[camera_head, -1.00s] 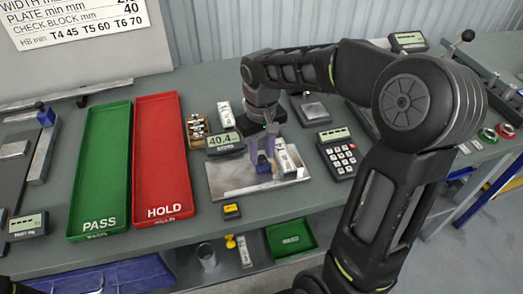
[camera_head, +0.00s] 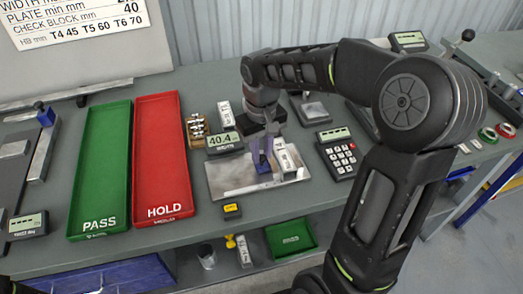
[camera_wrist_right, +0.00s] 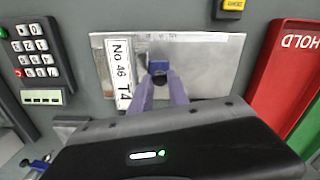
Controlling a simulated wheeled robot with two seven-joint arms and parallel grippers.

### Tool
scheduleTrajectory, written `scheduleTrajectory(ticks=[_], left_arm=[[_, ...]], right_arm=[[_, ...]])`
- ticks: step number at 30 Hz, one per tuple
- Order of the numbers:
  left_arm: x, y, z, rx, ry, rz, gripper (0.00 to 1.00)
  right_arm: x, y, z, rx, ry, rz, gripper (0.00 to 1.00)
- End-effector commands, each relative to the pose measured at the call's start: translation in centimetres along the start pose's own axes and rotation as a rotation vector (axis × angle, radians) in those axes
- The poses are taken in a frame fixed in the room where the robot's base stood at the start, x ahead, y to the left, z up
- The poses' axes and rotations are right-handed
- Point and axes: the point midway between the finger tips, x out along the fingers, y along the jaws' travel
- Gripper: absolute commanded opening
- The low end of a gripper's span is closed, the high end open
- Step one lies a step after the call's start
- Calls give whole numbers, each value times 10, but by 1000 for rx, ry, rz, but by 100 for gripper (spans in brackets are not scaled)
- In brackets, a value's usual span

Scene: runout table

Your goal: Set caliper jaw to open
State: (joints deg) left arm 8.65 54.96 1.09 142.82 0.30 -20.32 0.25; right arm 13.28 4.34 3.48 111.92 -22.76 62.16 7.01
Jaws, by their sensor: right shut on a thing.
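A metal plate (camera_head: 225,179) lies on the bench in front of a display reading about 40.4 (camera_head: 224,142). My right gripper (camera_head: 262,162) comes down over the plate. In the right wrist view, its purple fingers (camera_wrist_right: 160,84) are closed around the dark knob of a small blue caliper slide (camera_wrist_right: 158,65). The slide sits on the plate, which also shows there (camera_wrist_right: 205,65). The fingers hide part of the slide, so I cannot tell how wide the jaw stands. My left gripper is not in view.
A white label block (camera_head: 284,158) lies at the plate's right side, close to my right fingers. A red HOLD tray (camera_head: 160,150) and a green PASS tray (camera_head: 100,160) stand to the left. A keypad device (camera_head: 340,152) stands to the right. A yellow-topped block (camera_head: 232,210) lies in front.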

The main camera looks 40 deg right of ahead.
Motion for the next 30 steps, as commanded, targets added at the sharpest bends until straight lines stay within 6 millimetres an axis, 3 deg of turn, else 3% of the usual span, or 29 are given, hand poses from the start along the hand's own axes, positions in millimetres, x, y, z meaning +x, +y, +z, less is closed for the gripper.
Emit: scheduleTrajectory(ticks=[22,30], left_arm=[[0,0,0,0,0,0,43],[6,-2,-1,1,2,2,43]], right_arm=[[0,-2,-1,-1,2,0,0],[1,-48,-12,-8,2,0,0]])
